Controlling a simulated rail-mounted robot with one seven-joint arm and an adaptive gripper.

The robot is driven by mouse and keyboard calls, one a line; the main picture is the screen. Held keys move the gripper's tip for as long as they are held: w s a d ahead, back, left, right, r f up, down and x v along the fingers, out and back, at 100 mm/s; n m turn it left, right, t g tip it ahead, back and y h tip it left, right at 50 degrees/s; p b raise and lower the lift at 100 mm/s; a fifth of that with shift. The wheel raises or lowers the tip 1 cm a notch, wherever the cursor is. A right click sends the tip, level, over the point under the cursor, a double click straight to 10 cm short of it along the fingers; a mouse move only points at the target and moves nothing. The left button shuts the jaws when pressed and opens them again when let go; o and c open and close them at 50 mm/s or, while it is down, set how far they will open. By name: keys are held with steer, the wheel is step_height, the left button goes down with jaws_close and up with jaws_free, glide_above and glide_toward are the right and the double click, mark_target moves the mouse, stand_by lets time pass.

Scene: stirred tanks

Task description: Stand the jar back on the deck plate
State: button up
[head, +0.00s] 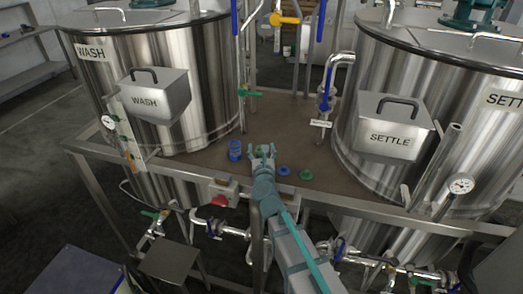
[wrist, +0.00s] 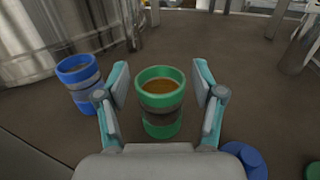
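A jar with a green rim and green base band (wrist: 162,100) stands upright on the brown deck plate (wrist: 225,110). It is open at the top and holds orange-brown contents. My gripper (wrist: 160,85) is open, with one finger on each side of the jar and a gap showing at both sides. In the head view my gripper (head: 262,151) is low over the deck plate (head: 205,160), between the two tanks, and largely hides the jar. A similar blue jar (wrist: 80,82) stands open to the left; it also shows in the head view (head: 235,150).
A blue lid (head: 284,170) and a green lid (head: 306,175) lie on the deck right of my gripper. The WASH tank (head: 165,80) rises at left and the SETTLE tank (head: 430,90) at right. Pipes with valves (head: 326,90) stand behind. A red button box (head: 222,196) sits at the front edge.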

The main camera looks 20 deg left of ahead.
steer(key=shift+r, duration=0.2)
steer(key=shift+b+v, duration=0.5)
steer(key=shift+v, duration=2.3)
steer(key=shift+w+a, duration=0.1)
